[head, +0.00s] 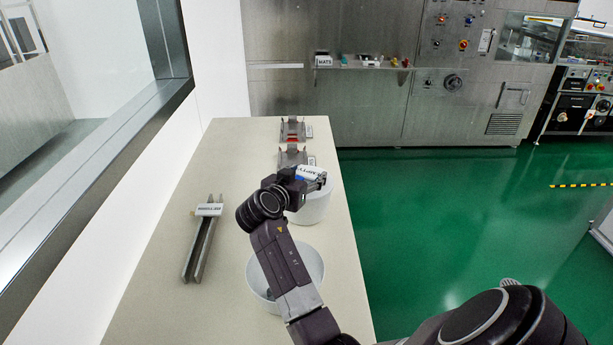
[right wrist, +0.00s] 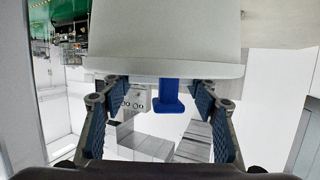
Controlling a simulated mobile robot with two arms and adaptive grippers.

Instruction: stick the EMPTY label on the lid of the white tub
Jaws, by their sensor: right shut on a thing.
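The white tub (head: 312,207) stands on the bench near its right edge, its top largely hidden by my gripper and the label. The EMPTY label (head: 310,173) is a small white plate with dark lettering and a blue part, directly over the tub's lid. My right gripper (head: 306,180) is shut on the label. In the right wrist view, the label's blue tab (right wrist: 167,97) sits between my fingers (right wrist: 162,88), close against the pale lid (right wrist: 165,66). I cannot tell whether the label touches the lid. My left gripper is not in view.
A white open bowl (head: 313,262) stands nearer on the bench (head: 165,270), partly behind my forearm. A grey rail (head: 197,250) carrying a white tag (head: 208,210) lies to the left. Two small holders (head: 293,129) stand at the far end.

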